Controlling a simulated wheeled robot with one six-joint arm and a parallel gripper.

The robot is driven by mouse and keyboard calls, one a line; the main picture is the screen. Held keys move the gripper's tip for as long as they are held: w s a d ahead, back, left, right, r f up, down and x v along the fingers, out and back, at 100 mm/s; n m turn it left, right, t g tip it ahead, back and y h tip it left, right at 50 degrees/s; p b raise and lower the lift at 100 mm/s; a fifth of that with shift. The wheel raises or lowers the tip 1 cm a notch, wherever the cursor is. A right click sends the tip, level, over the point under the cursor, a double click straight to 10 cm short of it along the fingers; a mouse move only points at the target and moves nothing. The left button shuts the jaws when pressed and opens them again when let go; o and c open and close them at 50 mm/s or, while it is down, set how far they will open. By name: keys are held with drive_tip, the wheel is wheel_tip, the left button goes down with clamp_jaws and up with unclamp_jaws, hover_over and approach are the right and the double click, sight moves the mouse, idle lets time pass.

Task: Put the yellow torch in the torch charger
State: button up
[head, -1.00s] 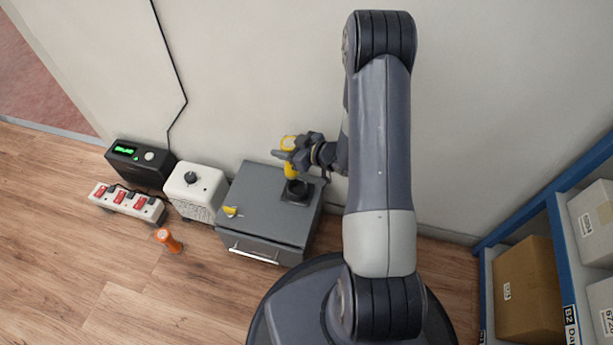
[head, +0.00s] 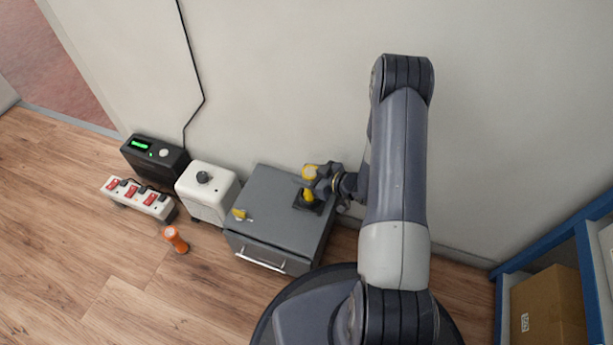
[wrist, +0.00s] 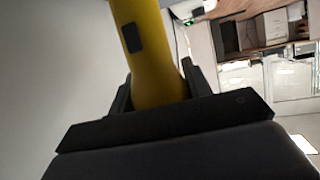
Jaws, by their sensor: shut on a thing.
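The yellow torch (head: 309,194) stands roughly upright in my gripper (head: 315,184). It also shows in the wrist view (wrist: 153,52), rising between the two dark fingers. My gripper is shut on it. The torch charger (head: 300,205) is a small black dock on top of the grey cabinet, at its back right. The torch's lower end is right at the charger and overlaps it in the head view. I cannot tell whether it is fully seated in the dock.
The grey cabinet (head: 262,215) carries a small yellow item (head: 239,214). To its left are a white box with a knob (head: 207,202), a black unit with a green display (head: 150,160) and a power strip (head: 140,197). An orange torch (head: 175,240) is on the floor. Blue shelving (head: 560,250) stands right.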

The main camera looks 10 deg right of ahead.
drive_tip(key=shift+r, duration=0.1)
drive_tip(key=o, duration=1.5)
drive_tip(key=shift+r, duration=0.1)
drive_tip(key=p+v, duration=0.3)
drive_tip(key=v, duration=0.9)
